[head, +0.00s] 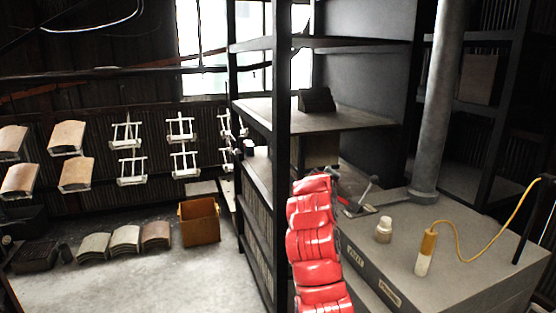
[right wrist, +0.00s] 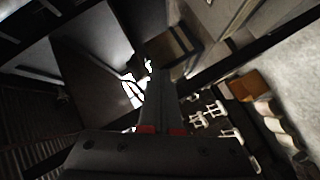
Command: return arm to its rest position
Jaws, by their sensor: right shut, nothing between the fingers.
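My right arm (head: 315,240), with red segments, rises from the bottom of the head view beside the dark rack. Its gripper cannot be made out clearly there. In the right wrist view my right gripper (right wrist: 158,82) is dark with red parts at the finger bases. Its fingers are together, with nothing visible between them. The gripper is apart from the hanging frames, which show beyond it to the right in that view. My left arm and gripper are not in view.
A dark shelf rack (head: 281,150) stands close to my right arm. A grey bench (head: 468,252) to the right holds a small bottle (head: 384,230) and a yellow-handled tool (head: 427,246). White hanging frames (head: 127,135), curved tiles (head: 70,136) and an orange box (head: 198,222) are left. Floor in front is clear.

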